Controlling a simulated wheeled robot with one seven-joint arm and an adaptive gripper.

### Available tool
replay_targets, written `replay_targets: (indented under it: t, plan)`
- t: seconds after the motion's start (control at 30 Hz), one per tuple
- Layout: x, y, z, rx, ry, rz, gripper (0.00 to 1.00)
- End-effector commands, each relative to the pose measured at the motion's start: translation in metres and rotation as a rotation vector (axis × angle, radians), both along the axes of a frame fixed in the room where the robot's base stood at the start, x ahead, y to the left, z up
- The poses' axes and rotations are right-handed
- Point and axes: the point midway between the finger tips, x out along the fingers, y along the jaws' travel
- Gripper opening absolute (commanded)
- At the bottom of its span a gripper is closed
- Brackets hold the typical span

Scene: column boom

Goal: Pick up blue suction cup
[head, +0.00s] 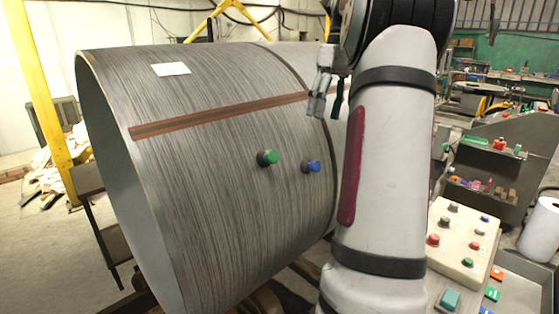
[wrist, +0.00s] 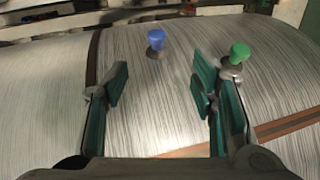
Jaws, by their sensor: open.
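The blue suction cup (head: 311,166) sticks out from the side of the big grey striped cylinder (head: 215,195), to the right of a green suction cup (head: 268,158). In the wrist view the blue cup (wrist: 156,41) stands beyond the fingertips, roughly between the two fingers' lines, and the green cup (wrist: 238,56) is close by the right finger. My gripper (wrist: 160,85) is open and empty, apart from the blue cup. In the head view my gripper (head: 325,98) is above the blue cup, beside my arm, which hides part of the cylinder.
A brown stripe (head: 215,114) and a white label (head: 171,69) are on the cylinder. A panel (head: 462,240) with several coloured knobs stands at the right, near a white paper roll (head: 541,230). A yellow post (head: 45,100) is at the left.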

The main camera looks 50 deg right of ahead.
Motion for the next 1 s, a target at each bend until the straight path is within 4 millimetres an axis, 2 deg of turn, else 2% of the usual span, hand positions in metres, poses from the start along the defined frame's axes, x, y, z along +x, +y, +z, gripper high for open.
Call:
replay_targets:
  t: [0.03, 0.17, 0.53, 0.83, 1.0]
  plan:
    - [-0.006, -0.007, 0.000, 0.007, -0.005, -0.004, 0.52]
    - [-0.010, -0.010, -0.007, 0.015, -0.006, -0.004, 0.52]
    - [-0.007, 0.006, -0.064, 0.015, -0.004, -0.003, 0.52]
    - [-0.005, 0.010, -0.085, 0.013, -0.007, -0.005, 0.52]
    - [-0.005, 0.017, -0.109, 0.015, -0.006, -0.005, 0.52]
